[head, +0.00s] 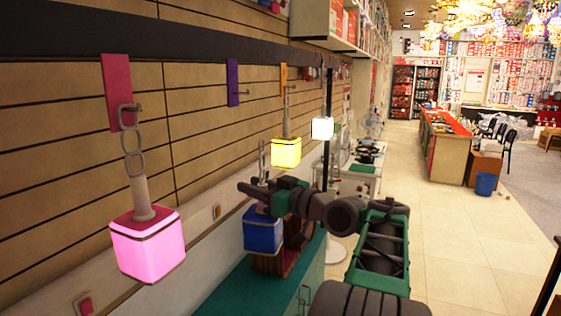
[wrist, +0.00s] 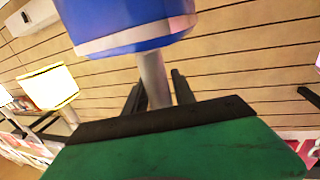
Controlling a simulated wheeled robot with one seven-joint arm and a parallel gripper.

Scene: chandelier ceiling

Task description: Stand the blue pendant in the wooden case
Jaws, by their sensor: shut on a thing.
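The blue pendant (head: 263,232), a blue cube shade with a grey stem and chain, hangs upright under my gripper (head: 258,190) in the head view. My gripper is shut on its stem; in the wrist view my fingers (wrist: 158,88) lie either side of the stem, with the blue shade (wrist: 125,18) at the top of the picture. The wooden case (head: 275,264), reddish brown, stands on the green counter right below the shade, which hides part of it. I cannot tell whether the shade's base touches the case or is above it.
A lit pink pendant (head: 148,248) hangs at the near left. Lit yellow (head: 286,152) and white (head: 322,128) pendants hang further back. The purple hook plate (head: 233,82) is empty. The green counter (head: 222,290) is bare at the front left. Open floor lies right.

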